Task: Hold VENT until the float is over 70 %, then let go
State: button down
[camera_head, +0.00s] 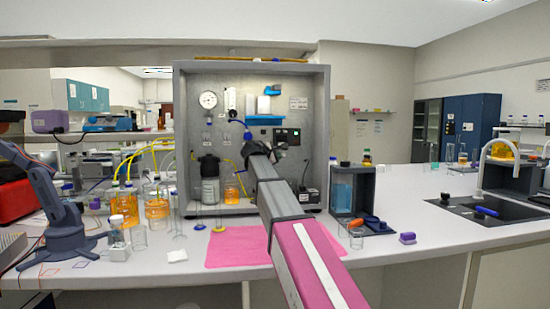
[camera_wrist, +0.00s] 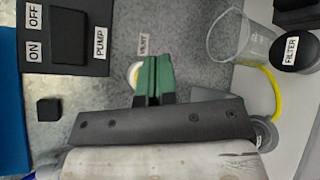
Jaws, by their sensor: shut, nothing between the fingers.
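My gripper (camera_wrist: 153,82) is shut, its green fingertips together with nothing between them. The VENT label (camera_wrist: 144,43) is just beyond the tips in the wrist view. A pale round button with a yellowish edge (camera_wrist: 132,74) shows beside the fingers, partly hidden by them; I cannot tell whether the tips touch it or whether it is pressed in. In the head view my arm reaches to the grey rig cabinet (camera_head: 322,120) and covers the button.
The PUMP switch (camera_wrist: 70,22), marked ON and OFF, is left of the fingers. A clear beaker (camera_wrist: 246,38) and a black FILTER cap (camera_wrist: 291,53) are at the right. In the head view a round dial (camera_head: 208,100) is on the panel and a pink mat (camera_head: 236,247) lies in front.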

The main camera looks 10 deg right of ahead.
jog(key=shift+w+a+r, duration=0.1)
jog(key=shift+w+a, duration=0.15)
jog(key=shift+w, duration=0.3)
jog(key=shift+w+a+r, duration=0.1)
jog(key=shift+w+a, duration=0.1)
jog(key=shift+w, duration=0.3)
jog(key=s, duration=0.5)
jog(key=shift+s+f, duration=0.15)
jog(key=shift+s, duration=0.15)
dwell(0.3)
jog(key=shift+s, duration=0.15)
